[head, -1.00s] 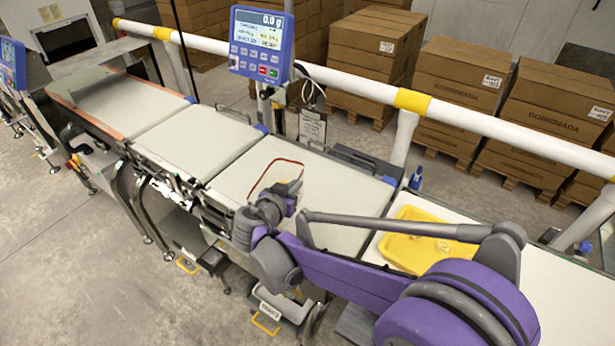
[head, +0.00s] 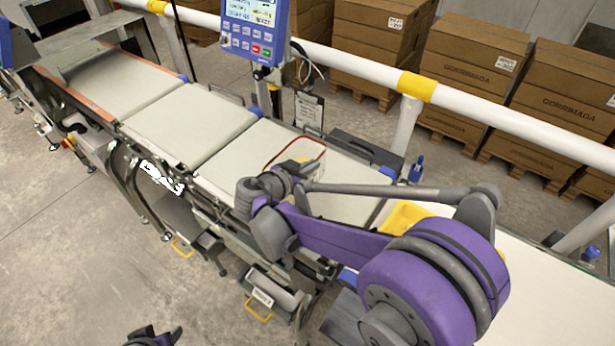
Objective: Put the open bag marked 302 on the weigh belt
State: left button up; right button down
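A thin red outline, perhaps the rim of a clear bag (head: 322,157), shows on the third pale belt section from the left (head: 345,190). Its lower part is hidden behind my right wrist, and no 302 mark is readable. My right gripper (head: 292,176) is at this rim; the wrist hides the fingers, so I cannot tell whether they hold it. The pale middle belt section (head: 190,122) beside it is bare. My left gripper (head: 157,338) shows only as a dark shape at the bottom edge, away from the belts.
A blue display panel (head: 254,30) stands behind the belts. A yellow tray (head: 404,214) lies on the right section, mostly behind my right arm. A white and yellow rail (head: 370,72) runs behind, with stacked cartons (head: 465,60) beyond. A metal cover (head: 85,45) stands over the far-left belt.

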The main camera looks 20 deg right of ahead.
aim_at(316, 174)
jog(key=shift+f, duration=2.25)
jog(key=shift+d+f+b, duration=0.1)
jog(key=shift+f+b, duration=0.1)
jog(key=shift+b, duration=0.15)
jog(key=c, duration=1.1)
grip_release()
jog(key=shift+r, duration=0.15)
